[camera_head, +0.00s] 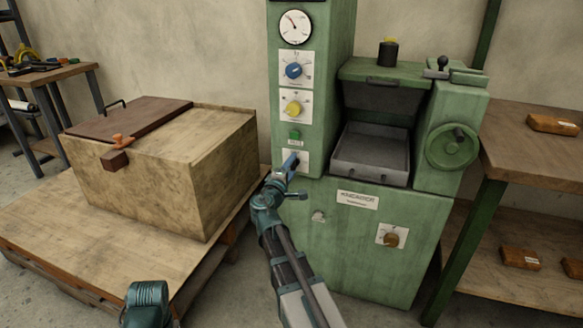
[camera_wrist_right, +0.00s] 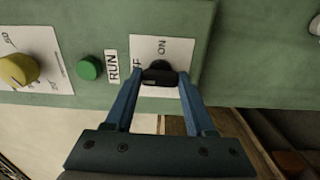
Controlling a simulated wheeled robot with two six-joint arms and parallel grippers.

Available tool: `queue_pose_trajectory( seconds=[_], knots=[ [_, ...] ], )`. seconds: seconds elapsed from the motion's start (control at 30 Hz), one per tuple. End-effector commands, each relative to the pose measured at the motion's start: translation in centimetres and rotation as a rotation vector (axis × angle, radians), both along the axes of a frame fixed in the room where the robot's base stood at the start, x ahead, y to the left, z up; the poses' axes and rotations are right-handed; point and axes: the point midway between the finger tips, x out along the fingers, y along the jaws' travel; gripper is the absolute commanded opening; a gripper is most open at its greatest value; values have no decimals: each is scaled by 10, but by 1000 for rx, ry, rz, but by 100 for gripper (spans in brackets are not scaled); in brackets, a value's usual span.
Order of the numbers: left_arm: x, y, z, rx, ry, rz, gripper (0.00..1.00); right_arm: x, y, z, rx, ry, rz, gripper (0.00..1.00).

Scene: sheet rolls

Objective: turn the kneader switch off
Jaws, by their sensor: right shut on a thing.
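The green kneading machine (camera_head: 395,275) stands at the centre of the head view. Its small white switch plate (camera_head: 303,156) is low on the tall panel, below a green button. In the right wrist view the plate (camera_wrist_right: 190,52) carries the word ON and a partly hidden second word, and has a black switch knob (camera_wrist_right: 160,66). My right gripper (camera_head: 292,164) is at this plate; the wrist view shows its blue fingers (camera_wrist_right: 159,79) on both sides of the knob, shut on it.
Above the plate are the green button (camera_wrist_right: 89,67), a yellow knob (camera_head: 293,108), a blue knob (camera_head: 293,71) and a gauge (camera_head: 295,26). A wooden chest (camera_head: 215,185) on a low platform stands left. A shelf table (camera_head: 530,160) with brown blocks stands right.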

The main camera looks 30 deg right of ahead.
Motion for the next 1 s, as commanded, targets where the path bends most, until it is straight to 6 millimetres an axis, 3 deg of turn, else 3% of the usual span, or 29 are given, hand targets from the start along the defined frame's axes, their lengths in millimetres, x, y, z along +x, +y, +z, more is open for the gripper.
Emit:
queue_pose_trajectory(
  seconds=[0.47,0.5,0.63,0.67,1.0],
  knots=[
    [0,0,0,0,0,0,50,0,1,-1,-7,10,2,0],
    [0,0,0,0,0,0,50,0,1,-1,-6,9,2,57],
    [0,0,0,0,0,0,50,0,1,0,-7,10,1,80],
    [0,0,0,0,0,0,50,0,1,0,-7,10,1,85],
    [0,0,0,0,0,0,50,-3,3,0,-8,9,1,85]
  ],
)
